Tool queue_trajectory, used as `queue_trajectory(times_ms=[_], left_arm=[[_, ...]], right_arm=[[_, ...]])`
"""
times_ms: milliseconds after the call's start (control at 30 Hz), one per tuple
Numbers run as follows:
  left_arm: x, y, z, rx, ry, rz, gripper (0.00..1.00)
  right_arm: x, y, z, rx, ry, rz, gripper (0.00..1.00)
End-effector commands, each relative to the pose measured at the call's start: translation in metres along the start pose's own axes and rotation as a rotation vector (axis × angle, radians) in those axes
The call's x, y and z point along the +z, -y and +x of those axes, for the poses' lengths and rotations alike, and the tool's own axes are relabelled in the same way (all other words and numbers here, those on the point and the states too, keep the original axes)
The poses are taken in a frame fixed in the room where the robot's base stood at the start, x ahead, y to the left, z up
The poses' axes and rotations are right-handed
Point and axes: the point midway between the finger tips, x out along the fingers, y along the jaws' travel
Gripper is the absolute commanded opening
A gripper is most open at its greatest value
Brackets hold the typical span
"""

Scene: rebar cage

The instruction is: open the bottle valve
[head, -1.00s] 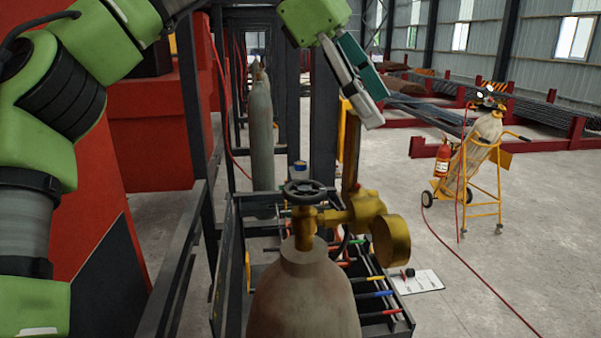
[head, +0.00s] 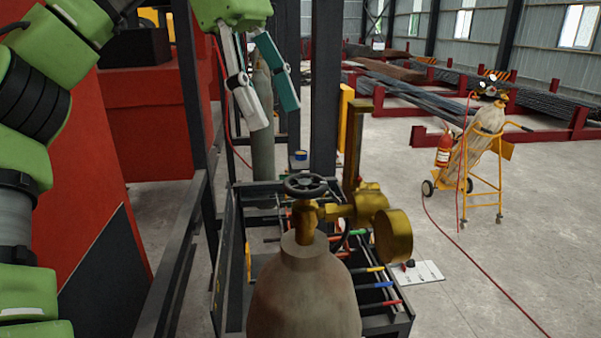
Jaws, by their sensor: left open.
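The gas bottle (head: 303,295) stands upright at the bottom middle of the head view. On top is its brass valve (head: 306,222) with a dark round handwheel (head: 306,185). A brass regulator (head: 366,207) with a round gauge (head: 392,236) is joined to the valve on the right. My left gripper (head: 279,114) hangs in from the upper left, above and a little left of the handwheel. Its two fingers, one white and one teal, are apart with nothing between them, and they do not touch the wheel. My right gripper is not in view.
A black rack (head: 227,262) with coloured-handled tools surrounds the bottle. A grey cylinder (head: 262,140) stands behind, partly hidden by my left gripper. Dark posts and a red machine (head: 100,190) close off the left. A yellow cylinder trolley (head: 484,180) stands right on open floor.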

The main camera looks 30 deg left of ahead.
Motion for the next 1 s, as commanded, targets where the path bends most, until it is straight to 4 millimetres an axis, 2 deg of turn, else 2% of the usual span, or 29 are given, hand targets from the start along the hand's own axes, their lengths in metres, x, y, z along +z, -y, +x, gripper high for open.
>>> queue_trajectory(times_ms=[367, 1000], left_arm=[[-0.001, 0.000, 0.029, 0.000, 0.002, 0.000, 0.63], [0.000, 0.000, 0.092, 0.000, 0.000, 0.000, 0.63]], right_arm=[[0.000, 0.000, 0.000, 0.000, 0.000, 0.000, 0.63], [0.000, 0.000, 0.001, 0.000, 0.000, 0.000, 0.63]])
